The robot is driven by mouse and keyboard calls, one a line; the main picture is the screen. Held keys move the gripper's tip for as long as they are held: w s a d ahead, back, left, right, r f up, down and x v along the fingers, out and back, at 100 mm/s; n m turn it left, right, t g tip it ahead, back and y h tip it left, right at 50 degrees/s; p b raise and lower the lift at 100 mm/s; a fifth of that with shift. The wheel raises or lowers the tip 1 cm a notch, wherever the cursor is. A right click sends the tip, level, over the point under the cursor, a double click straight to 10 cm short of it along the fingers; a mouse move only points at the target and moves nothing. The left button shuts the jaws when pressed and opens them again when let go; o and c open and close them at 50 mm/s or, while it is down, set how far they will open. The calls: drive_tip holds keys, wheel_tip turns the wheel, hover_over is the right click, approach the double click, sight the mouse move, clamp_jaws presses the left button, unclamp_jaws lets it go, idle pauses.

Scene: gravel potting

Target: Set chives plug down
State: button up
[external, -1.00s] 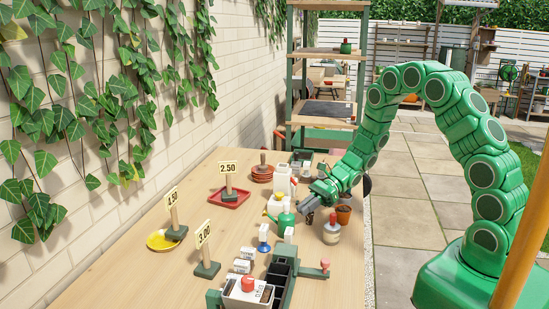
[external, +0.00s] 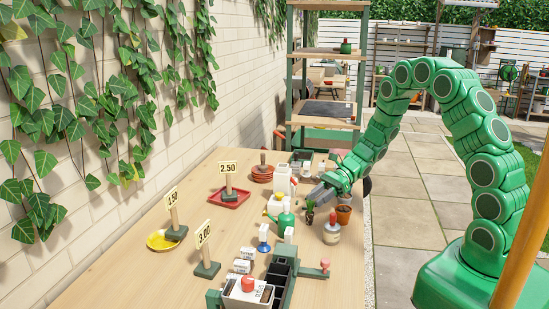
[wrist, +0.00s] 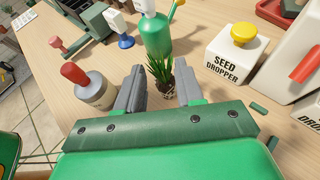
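The fingers are apart, with a clear gap between the left finger and the plug. The plug seems upright on or just above the table; its base is partly hidden by my gripper. In the external view the plug (external: 309,214) shows as a small green tuft at the tip of my gripper (external: 316,196), left of a terracotta pot (external: 343,215) with dark soil.
A green watering can (wrist: 157,36) is just beyond the plug, and a white seed dropper (wrist: 233,58) is to the right. Bare wood (external: 145,275) lies at the table's front left.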

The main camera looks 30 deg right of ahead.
drive_tip(key=v, duration=0.6)
drive_tip(key=shift+d+r, duration=0.2)
drive_tip(key=shift+d, duration=0.05)
drive_tip(key=s+d+r+n+g+h, duration=0.1)
drive_tip(key=s+r+n+g+h, duration=0.15)
drive_tip(key=s+r+n, duration=0.4)
drive_tip(key=s+r+n+g+h, duration=0.1)
drive_tip(key=s+r+n+h, duration=0.25)
drive_tip(key=s, duration=0.65)
drive_tip(key=s+d+r+n+t+h, duration=0.1)
drive_tip(key=s+d+r+n+h, duration=0.2)
drive_tip(key=s+d, duration=0.3)
drive_tip(key=s+d+r+n+t+h, duration=0.1)
drive_tip(key=s+d+r+n+h, duration=0.3)
drive_tip(key=s+d, duration=0.3)
drive_tip(key=s, duration=0.4)
drive_tip(key=shift+r+n+h, duration=0.3)
drive_tip(key=shift+r+n, duration=0.1)
